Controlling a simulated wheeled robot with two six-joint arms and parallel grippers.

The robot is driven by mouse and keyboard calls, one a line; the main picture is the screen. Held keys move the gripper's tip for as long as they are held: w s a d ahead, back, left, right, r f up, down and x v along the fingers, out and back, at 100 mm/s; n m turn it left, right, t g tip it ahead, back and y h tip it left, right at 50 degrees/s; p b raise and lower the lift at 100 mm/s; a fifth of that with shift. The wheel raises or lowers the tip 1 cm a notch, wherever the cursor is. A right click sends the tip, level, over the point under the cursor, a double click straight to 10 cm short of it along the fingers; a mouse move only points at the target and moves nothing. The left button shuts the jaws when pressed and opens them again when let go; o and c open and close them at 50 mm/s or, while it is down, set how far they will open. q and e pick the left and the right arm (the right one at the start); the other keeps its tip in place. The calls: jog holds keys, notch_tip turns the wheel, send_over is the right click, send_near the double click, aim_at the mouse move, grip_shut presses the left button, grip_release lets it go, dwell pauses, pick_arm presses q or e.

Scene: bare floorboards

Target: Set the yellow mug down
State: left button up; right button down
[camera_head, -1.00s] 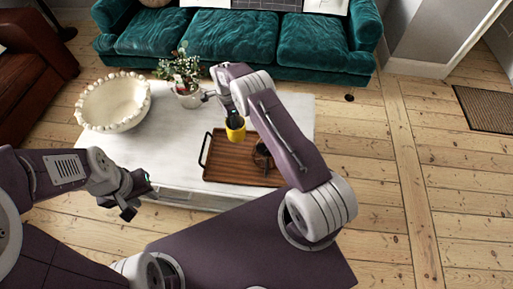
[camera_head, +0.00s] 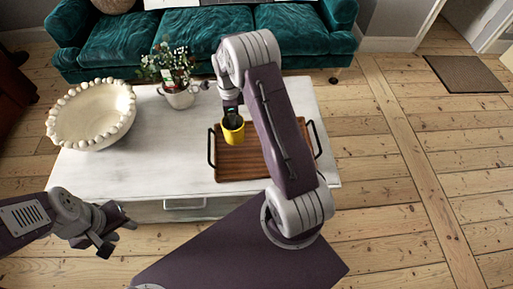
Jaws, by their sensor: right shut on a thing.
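The yellow mug (camera_head: 233,133) is over the left part of a brown wooden tray (camera_head: 236,166) with black handles on the white table. My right gripper (camera_head: 231,118) points down and is shut on the mug from above. I cannot tell whether the mug's base touches the tray. My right arm hides part of the tray. My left gripper (camera_head: 112,232) is empty in front of the table's left part, away from the mug; its fingers look apart.
A white bowl with a beaded rim (camera_head: 92,141) stands on the table's left. A potted plant (camera_head: 178,98) stands behind the tray. The white table top (camera_head: 160,165) is clear between bowl and tray. A teal sofa (camera_head: 200,40) is behind.

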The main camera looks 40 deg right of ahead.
notch_tip(320, 180, down, 10)
jog(key=b, duration=0.3)
jog(key=shift+r, duration=0.1)
jog(key=c, duration=0.8)
grip_release()
jog(key=shift+o, duration=0.2)
